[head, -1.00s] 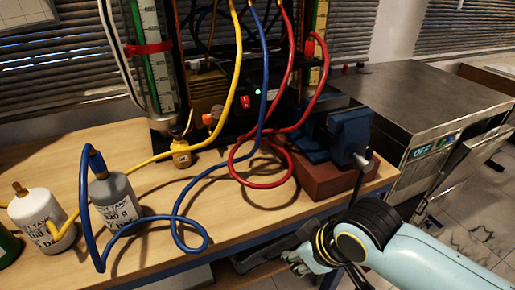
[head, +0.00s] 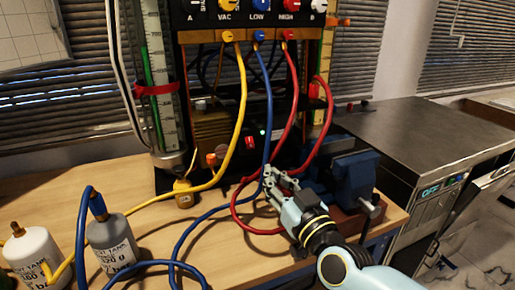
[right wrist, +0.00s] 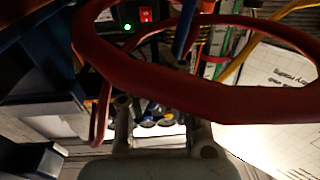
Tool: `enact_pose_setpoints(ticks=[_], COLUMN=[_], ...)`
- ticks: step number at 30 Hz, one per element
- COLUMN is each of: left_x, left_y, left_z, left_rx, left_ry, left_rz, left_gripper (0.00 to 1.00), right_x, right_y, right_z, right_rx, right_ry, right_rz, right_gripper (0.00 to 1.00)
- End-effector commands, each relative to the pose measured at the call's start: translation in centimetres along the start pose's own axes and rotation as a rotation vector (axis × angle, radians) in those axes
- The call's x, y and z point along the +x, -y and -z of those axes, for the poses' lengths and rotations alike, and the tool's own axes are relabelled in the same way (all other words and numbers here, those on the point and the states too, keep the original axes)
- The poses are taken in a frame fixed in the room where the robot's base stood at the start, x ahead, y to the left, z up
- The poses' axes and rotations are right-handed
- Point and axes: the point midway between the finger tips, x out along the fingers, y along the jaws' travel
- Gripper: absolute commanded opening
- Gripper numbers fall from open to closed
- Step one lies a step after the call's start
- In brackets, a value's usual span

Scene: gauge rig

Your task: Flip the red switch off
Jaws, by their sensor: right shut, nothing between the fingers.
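The red switch (head: 250,142) sits on a dark box at the back of the rig, beside a lit green lamp (head: 263,132). In the right wrist view the red switch (right wrist: 146,15) is at the top, with the green lamp (right wrist: 127,27) to its left. My right gripper (head: 270,178) is shut and empty, in front of and below the switch, apart from it, among the hoses. A red hose (right wrist: 200,100) crosses close in front of the right wrist camera and hides part of the scene. My left gripper is not in view.
A blue hose (head: 267,80) and a yellow hose (head: 241,90) hang from the manifold. A blue vise (head: 357,175) stands right of the gripper. A yellow-capped fitting (head: 183,190) and tanks (head: 112,245) are to the left. The left tabletop (head: 150,190) has some free room.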

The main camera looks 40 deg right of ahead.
Motion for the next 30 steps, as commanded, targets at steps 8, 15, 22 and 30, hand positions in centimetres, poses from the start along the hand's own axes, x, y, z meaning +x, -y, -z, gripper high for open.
enact_pose_setpoints(ticks=[8,15,22,30], left_x=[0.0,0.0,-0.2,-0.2], left_y=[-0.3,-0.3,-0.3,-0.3], left_z=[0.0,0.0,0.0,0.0], left_rx=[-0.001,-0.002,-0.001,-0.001], left_ry=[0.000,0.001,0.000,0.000], left_rz=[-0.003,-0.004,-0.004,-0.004], left_gripper=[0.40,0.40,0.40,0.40], right_x=[0.1,0.2,2.4,8.2], right_y=[-1.7,-1.7,-1.8,-2.3], right_z=[0.6,0.6,0.8,1.1], right_rx=[-0.003,-0.003,-0.002,-0.002], right_ry=[-0.059,-0.059,-0.061,-0.061], right_rz=[-0.077,-0.076,-0.075,-0.075], right_gripper=[0.00,0.00,0.00,0.00])
